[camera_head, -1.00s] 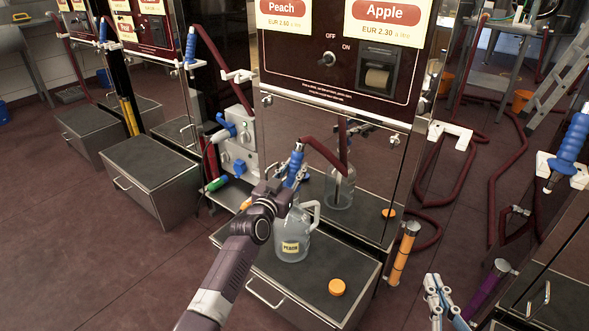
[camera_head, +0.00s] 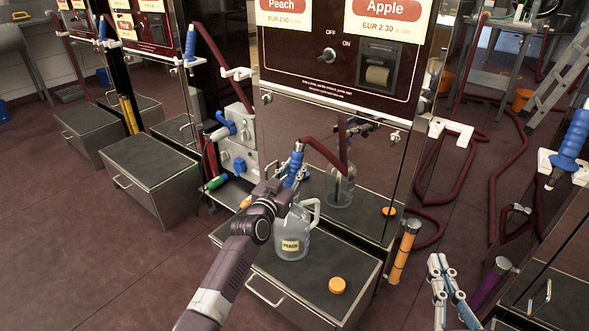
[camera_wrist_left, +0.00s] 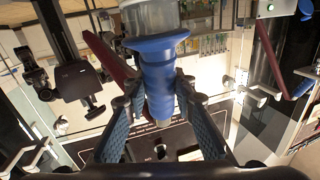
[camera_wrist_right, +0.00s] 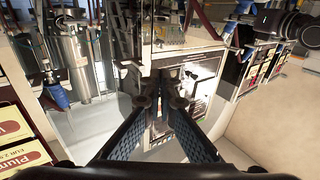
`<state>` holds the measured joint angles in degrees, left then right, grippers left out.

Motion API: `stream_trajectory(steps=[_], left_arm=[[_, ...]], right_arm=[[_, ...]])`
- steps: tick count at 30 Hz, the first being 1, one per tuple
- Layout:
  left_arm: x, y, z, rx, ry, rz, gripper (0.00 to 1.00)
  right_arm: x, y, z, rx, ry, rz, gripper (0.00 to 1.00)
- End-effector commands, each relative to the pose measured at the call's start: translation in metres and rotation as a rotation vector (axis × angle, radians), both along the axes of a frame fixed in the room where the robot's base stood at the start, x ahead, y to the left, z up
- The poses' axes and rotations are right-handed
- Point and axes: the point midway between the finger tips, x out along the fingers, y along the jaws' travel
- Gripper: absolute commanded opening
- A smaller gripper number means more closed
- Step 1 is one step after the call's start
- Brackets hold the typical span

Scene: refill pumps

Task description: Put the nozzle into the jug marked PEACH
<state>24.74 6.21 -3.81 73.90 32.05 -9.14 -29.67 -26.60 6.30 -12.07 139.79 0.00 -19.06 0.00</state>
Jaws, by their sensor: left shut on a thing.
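The clear jug marked PEACH (camera_head: 291,246) stands upright on the dark top of the drawer cabinet, under the Peach and Apple panel. My left gripper (camera_head: 291,178) is shut on the blue nozzle (camera_head: 297,160), held upright above the jug's body, with its red hose at the top. The nozzle also shows between the fingers in the left wrist view (camera_wrist_left: 158,85). A pale round part shows beyond its blue collar there. My wrist hides the jug's mouth and the nozzle's lower end, so I cannot tell whether they meet.
An orange cap (camera_head: 337,285) lies on the cabinet top (camera_head: 265,253), right of the jug. A mirror-like panel (camera_head: 372,175) rises behind. An orange tube (camera_head: 403,255) stands at the right. Another blue nozzle (camera_head: 573,140) hangs at the far right.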

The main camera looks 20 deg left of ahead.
Motion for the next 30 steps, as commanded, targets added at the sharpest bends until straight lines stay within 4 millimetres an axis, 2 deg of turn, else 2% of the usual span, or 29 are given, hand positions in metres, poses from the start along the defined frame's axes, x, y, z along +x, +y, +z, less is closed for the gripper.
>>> stream_trajectory(steps=[10,11,16,26,30], left_arm=[[0.000,0.000,-0.002,0.001,-0.002,0.001,0.00],[0.000,0.000,-0.002,0.001,-0.002,0.001,0.25],[0.000,0.000,-0.003,0.000,-0.001,0.000,0.44],[-0.002,0.000,-0.005,0.000,0.003,-0.001,0.45],[-0.011,0.001,-0.005,0.000,0.001,-0.001,0.45]], right_arm=[[-0.001,0.002,0.013,0.017,-0.061,0.003,0.00],[-0.001,0.002,0.014,0.017,-0.064,0.004,0.00],[-0.001,0.002,0.014,0.017,-0.062,0.003,0.00],[-0.001,0.002,0.014,0.017,-0.061,0.003,0.00],[-0.001,0.002,0.014,0.016,-0.061,0.003,0.00]])
